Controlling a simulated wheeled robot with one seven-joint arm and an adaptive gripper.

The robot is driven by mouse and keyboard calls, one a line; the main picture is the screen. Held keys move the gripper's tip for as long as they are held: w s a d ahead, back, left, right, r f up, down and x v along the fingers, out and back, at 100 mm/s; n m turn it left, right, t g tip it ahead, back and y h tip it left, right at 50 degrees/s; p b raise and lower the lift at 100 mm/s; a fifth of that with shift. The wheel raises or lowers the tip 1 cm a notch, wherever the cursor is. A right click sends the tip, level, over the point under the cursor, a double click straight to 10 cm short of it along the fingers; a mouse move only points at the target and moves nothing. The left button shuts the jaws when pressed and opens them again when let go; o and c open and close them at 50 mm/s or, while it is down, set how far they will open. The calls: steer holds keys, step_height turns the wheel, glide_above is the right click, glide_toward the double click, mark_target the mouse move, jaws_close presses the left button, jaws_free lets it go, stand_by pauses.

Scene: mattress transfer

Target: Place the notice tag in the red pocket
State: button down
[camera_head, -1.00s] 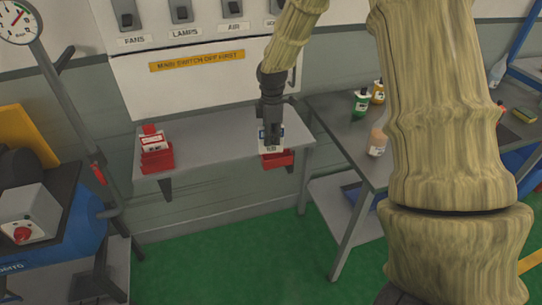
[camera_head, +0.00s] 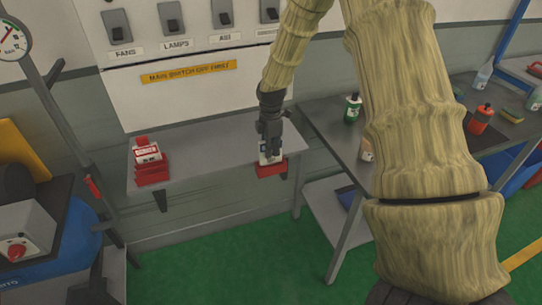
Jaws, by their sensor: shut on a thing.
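My gripper (camera_head: 271,150) points down over the right end of the grey shelf (camera_head: 205,150) and is shut on a white notice tag (camera_head: 264,158). The tag is upright, directly above or partly inside a small red pocket (camera_head: 271,169) at the shelf's front edge. I cannot tell whether the tag's lower edge is inside the pocket. The gripper fingers hide part of the tag. Another red holder (camera_head: 152,174) with white tags (camera_head: 147,153) in it stands at the left end of the shelf.
A switch panel (camera_head: 200,100) with a yellow label is on the wall behind the shelf. A grey workbench (camera_head: 330,125) with several bottles stands to the right. A blue machine (camera_head: 85,235) is at the left. Green floor lies clear in front.

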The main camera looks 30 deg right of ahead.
mark_target(271, 162)
steer(key=shift+f+p, duration=0.6)
steer(key=shift+f, duration=1.35)
steer(key=c, duration=1.4)
jaws_free()
steer(key=shift+f, duration=0.1)
steer(key=shift+r+b, duration=2.05)
steer(key=shift+r, duration=4.1)
